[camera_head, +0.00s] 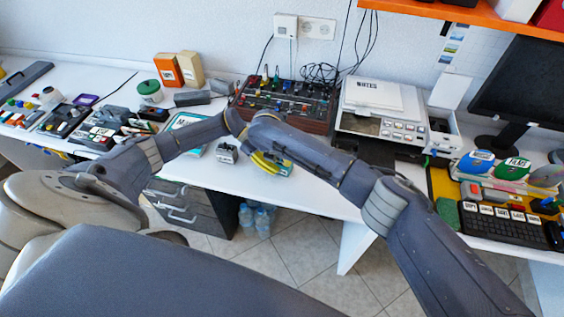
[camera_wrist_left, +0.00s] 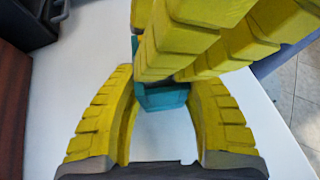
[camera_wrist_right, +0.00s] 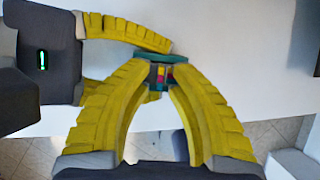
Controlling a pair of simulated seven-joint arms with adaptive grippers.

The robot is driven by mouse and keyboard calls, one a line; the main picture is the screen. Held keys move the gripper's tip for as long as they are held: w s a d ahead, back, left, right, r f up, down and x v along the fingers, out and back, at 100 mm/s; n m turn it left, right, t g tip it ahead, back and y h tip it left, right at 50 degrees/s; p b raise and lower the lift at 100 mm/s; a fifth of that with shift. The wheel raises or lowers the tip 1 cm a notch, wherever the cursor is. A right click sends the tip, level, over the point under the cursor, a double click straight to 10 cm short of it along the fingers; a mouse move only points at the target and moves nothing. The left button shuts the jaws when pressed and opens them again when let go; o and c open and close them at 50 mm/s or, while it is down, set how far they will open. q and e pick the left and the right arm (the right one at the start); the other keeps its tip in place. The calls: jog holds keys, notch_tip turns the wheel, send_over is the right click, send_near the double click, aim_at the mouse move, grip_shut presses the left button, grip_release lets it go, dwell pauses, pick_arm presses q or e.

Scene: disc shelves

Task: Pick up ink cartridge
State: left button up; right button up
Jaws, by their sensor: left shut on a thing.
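The ink cartridge is a small teal block (camera_wrist_left: 162,97) with coloured squares on one face, and it also shows in the right wrist view (camera_wrist_right: 157,83). My left gripper (camera_wrist_left: 160,84) has its yellow fingers shut on its two sides, above the white desk. My right gripper (camera_wrist_right: 161,70) is at the same cartridge, its two fingertips close on either side of it. Whether they press on it, I cannot tell. In the head view the yellow fingers (camera_head: 263,162) show below my crossing forearms, which hide most of both grippers and the cartridge.
A white printer (camera_head: 372,98) and a dark box of coloured parts (camera_head: 285,100) stand behind the grippers. A keyboard (camera_head: 503,227) is at the right. The desk's front edge is close to the grippers.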

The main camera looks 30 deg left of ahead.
grip_shut()
notch_tip(320, 180, up, 10)
jog(key=shift+r, duration=0.1)
dwell(0.7)
pick_arm(q)
jog(key=o, duration=0.9)
jog(key=shift+a, duration=0.1)
